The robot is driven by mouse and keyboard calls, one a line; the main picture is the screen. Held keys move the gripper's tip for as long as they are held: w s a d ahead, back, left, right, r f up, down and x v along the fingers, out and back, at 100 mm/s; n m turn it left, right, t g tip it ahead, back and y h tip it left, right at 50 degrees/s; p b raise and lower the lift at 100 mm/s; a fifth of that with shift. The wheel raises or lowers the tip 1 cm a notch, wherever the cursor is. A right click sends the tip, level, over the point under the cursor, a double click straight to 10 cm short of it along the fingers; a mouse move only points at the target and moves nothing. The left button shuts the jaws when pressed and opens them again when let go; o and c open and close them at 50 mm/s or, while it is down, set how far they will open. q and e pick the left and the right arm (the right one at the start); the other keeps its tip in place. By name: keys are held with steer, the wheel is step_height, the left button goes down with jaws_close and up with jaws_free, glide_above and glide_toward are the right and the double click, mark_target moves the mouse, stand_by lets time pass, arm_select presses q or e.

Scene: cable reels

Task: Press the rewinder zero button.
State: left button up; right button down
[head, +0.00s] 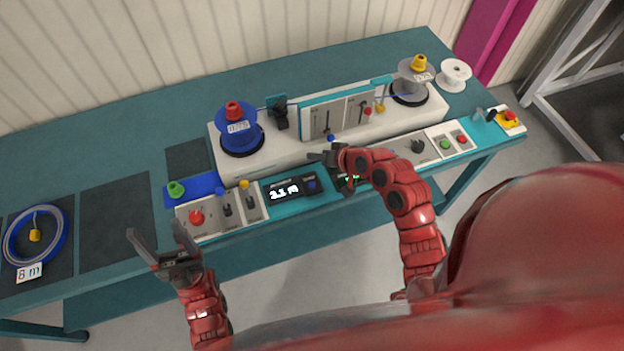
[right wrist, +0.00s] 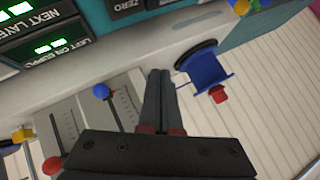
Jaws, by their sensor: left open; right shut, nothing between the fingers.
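The black rewinder counter (head: 284,191) sits on the teal front panel and reads about 2.1 m. A blue button (head: 311,186) is at its right end. In the right wrist view a black panel labelled ZERO (right wrist: 130,6) shows at the top edge; its button is out of that frame. My right gripper (head: 312,156) is shut and empty, above the bench behind the counter and apart from the blue button. Its closed fingertips show in the right wrist view (right wrist: 160,74). My left gripper (head: 158,232) is open and empty near the bench's front edge at left.
A blue reel (head: 238,128) and a grey reel (head: 411,82) stand on the white unit behind. Levers with coloured knobs (head: 330,138) rise between them. A red button (head: 197,217) is left of the counter. My right forearm partly covers the green-lit display (head: 350,181).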

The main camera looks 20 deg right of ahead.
mark_target(315, 187)
steer(key=shift+s+a+f+n+g, duration=0.15)
steer(key=shift+s+a+g, duration=0.1)
steer(key=shift+s+g, duration=0.25)
steer(key=shift+s+a+f+n+g, duration=0.15)
steer(key=shift+s+a+g, duration=0.15)
steer(key=shift+s, duration=0.3)
steer(key=shift+r, duration=0.1)
step_height(315, 187, down, 9)
steer(key=b, duration=0.6)
steer(key=shift+r, duration=0.1)
steer(key=shift+d, duration=0.1)
stand_by(1.1)
steer(key=shift+f+b, duration=0.4)
steer(key=shift+b, duration=0.05)
steer(key=shift+f+b, duration=0.35)
steer(key=shift+f, duration=0.1)
stand_by(0.4)
steer(key=shift+r, duration=0.1)
steer(key=shift+r+p, duration=0.65)
steer(key=shift+r, duration=0.15)
